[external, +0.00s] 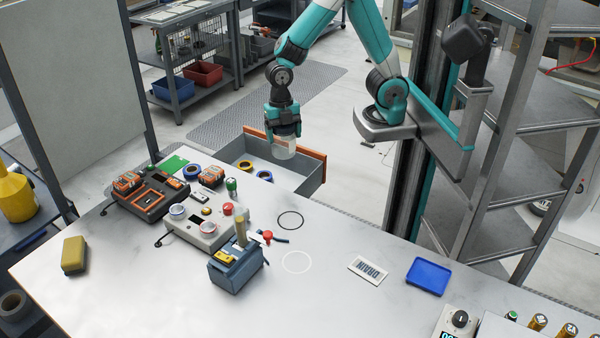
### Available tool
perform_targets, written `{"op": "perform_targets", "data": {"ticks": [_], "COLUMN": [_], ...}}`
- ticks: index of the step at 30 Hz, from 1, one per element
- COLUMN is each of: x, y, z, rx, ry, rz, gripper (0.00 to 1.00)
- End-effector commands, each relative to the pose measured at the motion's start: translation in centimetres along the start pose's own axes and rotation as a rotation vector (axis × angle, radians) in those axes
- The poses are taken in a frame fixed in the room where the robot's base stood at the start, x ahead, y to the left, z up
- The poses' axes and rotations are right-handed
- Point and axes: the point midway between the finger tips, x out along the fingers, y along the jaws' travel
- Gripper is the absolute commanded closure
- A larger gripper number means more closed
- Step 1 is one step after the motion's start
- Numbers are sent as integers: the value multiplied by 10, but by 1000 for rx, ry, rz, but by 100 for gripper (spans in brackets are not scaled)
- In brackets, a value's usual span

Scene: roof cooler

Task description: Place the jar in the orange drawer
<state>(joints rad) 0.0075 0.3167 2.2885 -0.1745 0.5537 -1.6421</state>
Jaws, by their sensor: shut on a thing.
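The jar's upper part is hidden by the fingers. The drawer has an orange front (313,166) and grey walls, and is pulled out beyond the far edge of the workbench. The jar is seen over the drawer opening; whether it touches the drawer floor, I cannot tell.
The workbench (330,300) holds a charger with orange batteries (150,197), a grey device with dials (197,228), a blue-grey tool holder (236,270) and a blue tray (428,276). Metal shelving (520,130) stands at the right. The bench's middle right is mostly clear.

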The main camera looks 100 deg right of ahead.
Motion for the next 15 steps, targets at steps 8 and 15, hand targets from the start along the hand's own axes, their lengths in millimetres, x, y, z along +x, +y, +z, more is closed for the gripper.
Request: {"op": "perform_targets", "data": {"ticks": [8, 15], "x": [25, 44], "y": [-43, -56], "z": [89, 107], "rx": [131, 154], "ry": [1, 2], "rz": [18, 19], "gripper": [47, 47]}}
